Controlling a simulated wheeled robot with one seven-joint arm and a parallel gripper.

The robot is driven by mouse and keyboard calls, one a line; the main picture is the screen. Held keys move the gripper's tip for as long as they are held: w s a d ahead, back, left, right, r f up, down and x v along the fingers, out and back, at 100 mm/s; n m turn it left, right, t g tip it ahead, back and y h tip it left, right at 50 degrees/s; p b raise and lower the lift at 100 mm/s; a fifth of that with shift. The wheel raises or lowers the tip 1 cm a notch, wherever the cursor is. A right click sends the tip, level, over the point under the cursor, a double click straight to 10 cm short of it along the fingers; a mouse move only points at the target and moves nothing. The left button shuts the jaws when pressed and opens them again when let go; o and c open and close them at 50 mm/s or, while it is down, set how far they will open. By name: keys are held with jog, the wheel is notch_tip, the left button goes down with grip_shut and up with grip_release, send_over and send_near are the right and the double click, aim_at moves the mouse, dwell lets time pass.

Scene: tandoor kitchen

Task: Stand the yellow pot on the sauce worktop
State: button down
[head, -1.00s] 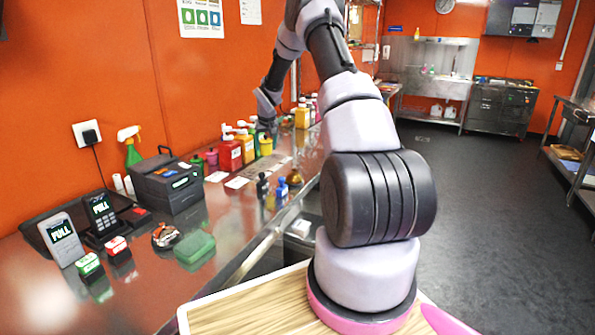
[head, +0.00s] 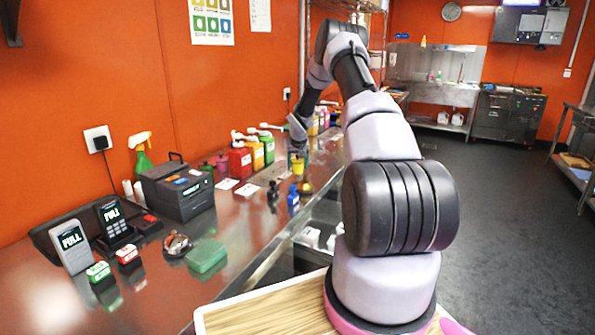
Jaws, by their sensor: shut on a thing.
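A small yellow pot (head: 297,166) is at the end of my arm, over the front part of the steel counter by the orange wall. My gripper (head: 297,154) is shut on this pot from above; the fingers are small and partly hidden. The pot looks upright. I cannot tell whether its base touches the counter. No label shows which surface is the sauce worktop; the long steel counter (head: 243,218) is the nearest surface.
Red (head: 240,161), yellow and green pump bottles line the wall. A blue bottle (head: 293,199), a dark bottle (head: 272,192) and a brass-coloured item stand near the front edge. A black printer (head: 180,190), card terminals and a green block (head: 206,256) are nearer. Open floor lies right.

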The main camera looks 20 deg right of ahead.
jog(key=shift+f, duration=1.15)
jog(key=shift+f, duration=0.15)
grip_release()
